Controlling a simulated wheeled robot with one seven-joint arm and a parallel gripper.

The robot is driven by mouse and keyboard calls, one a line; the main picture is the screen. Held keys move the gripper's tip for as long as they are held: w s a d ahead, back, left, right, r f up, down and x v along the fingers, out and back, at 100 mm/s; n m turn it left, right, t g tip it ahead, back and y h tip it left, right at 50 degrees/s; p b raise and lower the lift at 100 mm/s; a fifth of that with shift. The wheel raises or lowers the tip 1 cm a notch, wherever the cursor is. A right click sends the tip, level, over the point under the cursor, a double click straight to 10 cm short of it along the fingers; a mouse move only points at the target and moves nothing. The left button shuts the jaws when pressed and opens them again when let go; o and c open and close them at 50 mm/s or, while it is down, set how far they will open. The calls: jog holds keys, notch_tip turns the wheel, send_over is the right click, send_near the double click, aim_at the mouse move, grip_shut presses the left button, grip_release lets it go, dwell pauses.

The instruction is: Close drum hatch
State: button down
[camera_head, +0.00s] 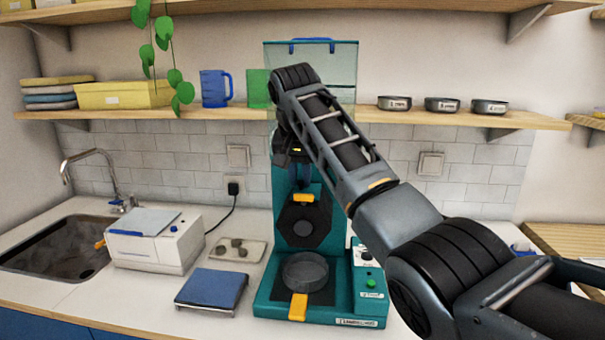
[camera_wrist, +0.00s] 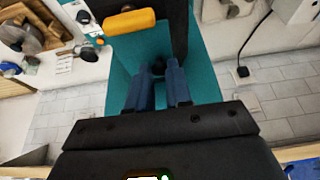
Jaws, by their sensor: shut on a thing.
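A teal machine (camera_head: 279,205) stands on the counter. On its front is a dark six-sided drum (camera_head: 303,236) with a round grey centre and an orange tab (camera_head: 304,197) above it. A clear panel with blue clips (camera_head: 340,62) rises upright behind my arm; I cannot tell whether it is the hatch. My gripper (camera_head: 298,182) points down at the column, just above the orange tab. In the wrist view its blue fingers (camera_wrist: 160,72) are close together on a small dark part (camera_wrist: 158,66), against teal. An orange bar (camera_wrist: 128,22) lies just beyond, apart from the fingers.
A white box (camera_head: 155,250), a blue pad (camera_head: 212,289) and a small tray (camera_head: 251,250) stand to the left. A shelf (camera_head: 350,118) crosses close behind my arm.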

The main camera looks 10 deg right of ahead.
jog(key=shift+f, duration=0.2)
dwell(0.3)
jog(key=c, duration=1)
grip_release()
jog(key=shift+c, duration=0.2)
jog(key=shift+r, duration=0.1)
jog(key=b+v, duration=0.1)
jog(key=v, duration=0.6)
jog(key=shift+r+b, duration=0.4)
jog(key=shift+s+a+f, duration=0.1)
jog(key=shift+s+a, duration=0.05)
jog(key=shift+a, duration=0.05)
